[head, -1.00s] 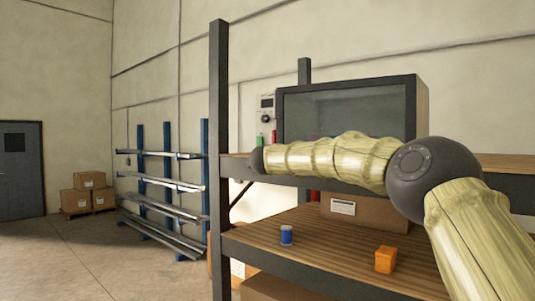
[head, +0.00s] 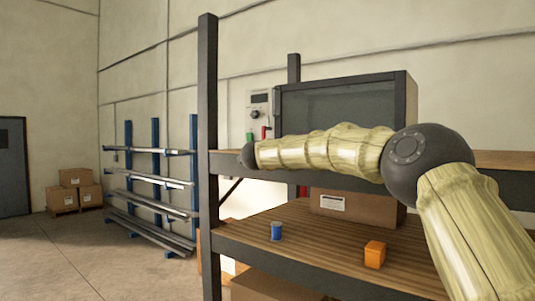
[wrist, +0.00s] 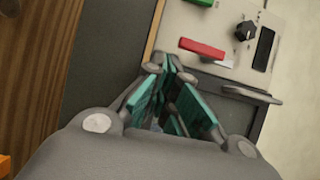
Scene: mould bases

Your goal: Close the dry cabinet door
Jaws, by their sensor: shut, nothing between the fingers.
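In the wrist view, part of the dark cabinet front (wrist: 240,112) and a bar handle (wrist: 245,94) show beside my gripper (wrist: 170,68). My gripper is shut and empty, with teal finger pads close to the cabinet's handle side. Contact cannot be told. In the head view the fingers are hidden beyond the arm's end.
A control box (head: 260,108) with a knob is left of the cabinet, with red (wrist: 202,48) and green parts. The rack post (head: 208,160) stands left of my arm. Open floor lies left.

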